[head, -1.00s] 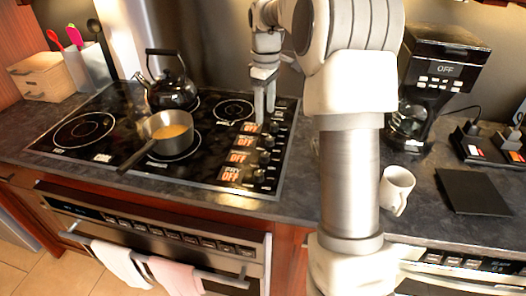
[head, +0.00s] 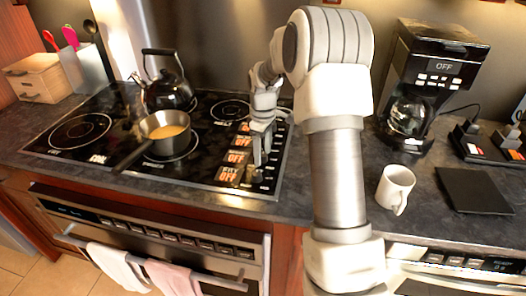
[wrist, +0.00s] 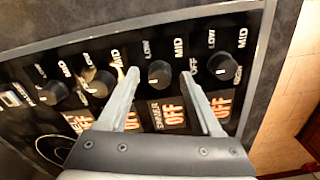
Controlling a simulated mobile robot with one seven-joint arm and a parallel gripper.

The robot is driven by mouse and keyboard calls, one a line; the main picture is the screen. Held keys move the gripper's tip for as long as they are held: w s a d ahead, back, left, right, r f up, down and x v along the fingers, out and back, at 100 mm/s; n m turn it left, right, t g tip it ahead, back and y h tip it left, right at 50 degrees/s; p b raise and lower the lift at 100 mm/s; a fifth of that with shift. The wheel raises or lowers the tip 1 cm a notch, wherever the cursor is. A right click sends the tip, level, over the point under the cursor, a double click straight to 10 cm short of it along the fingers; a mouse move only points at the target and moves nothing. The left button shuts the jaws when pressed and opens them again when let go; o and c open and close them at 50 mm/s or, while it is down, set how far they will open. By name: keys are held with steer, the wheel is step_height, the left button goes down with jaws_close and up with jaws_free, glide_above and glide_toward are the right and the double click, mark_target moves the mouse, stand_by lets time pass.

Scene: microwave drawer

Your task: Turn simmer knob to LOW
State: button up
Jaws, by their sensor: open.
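The simmer knob (wrist: 160,74) is a round black knob with a white pointer mark, beside a label reading SIMMER OFF (wrist: 167,113) in orange and white. LOW and MID marks are printed around it. In the wrist view my gripper (wrist: 160,82) is open, with one finger on each side of this knob. I cannot tell whether the fingers touch it. In the head view my gripper (head: 262,152) points down over the knob strip at the right side of the black cooktop (head: 125,105) and hides part of it.
Other black knobs (wrist: 221,66) sit close on both sides. A pot of yellow food (head: 165,133) and a black kettle (head: 168,90) stand on the cooktop to the left. A white mug (head: 395,186) and a coffee maker (head: 432,80) stand on the counter to the right.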

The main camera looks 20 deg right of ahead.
steer(key=shift+c, duration=0.3)
jaws_close()
steer(key=m, duration=0.3)
steer(key=shift+r+m+p, duration=0.1)
steer(key=shift+m+p, duration=0.2)
steer(key=shift+m, duration=0.1)
steer(key=m, duration=0.3)
steer(key=shift+m, duration=0.3)
steer(key=m+p, duration=0.1)
steer(key=m, duration=0.5)
steer(key=shift+m, duration=0.3)
